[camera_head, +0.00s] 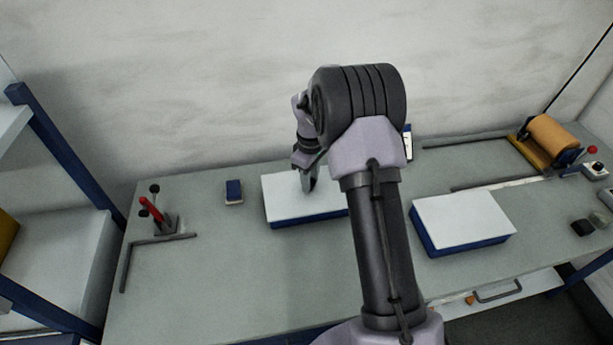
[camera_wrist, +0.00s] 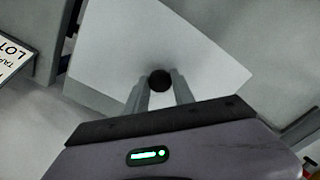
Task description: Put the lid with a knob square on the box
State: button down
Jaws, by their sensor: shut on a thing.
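A white lid (camera_head: 283,205) lies left of my arm in the camera_head view, with a blue side showing under its front edge. In the camera_wrist view the white lid (camera_wrist: 205,55) fills the middle, with a round black knob (camera_wrist: 159,80) on it. My gripper (camera_head: 308,186) points down at the lid; in the camera_wrist view its fingers (camera_wrist: 158,92) are shut on the knob. A second white-topped piece with blue sides (camera_head: 463,222) stands right of my arm. Whether the held lid rests on the blue part or hovers is unclear; my arm hides its right end.
A red-handled clamp (camera_head: 154,213) and a dark angled bar (camera_head: 124,268) are at the left. A small blue block (camera_head: 234,190) lies near the lid. A copper-coloured roll (camera_head: 553,137) stands at the back right. The front left of the table is clear.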

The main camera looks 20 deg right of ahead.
jog(key=w, duration=0.4)
jog(key=shift+d+f, duration=0.2)
jog(key=shift+d, duration=0.2)
jog(key=shift+w+f, duration=0.15)
jog(key=shift+w, duration=0.1)
jog(key=shift+f+b, duration=0.75)
jog(key=shift+f, duration=1.4)
jog(key=c, duration=1.1)
grip_release()
jog(key=shift+o, duration=0.2)
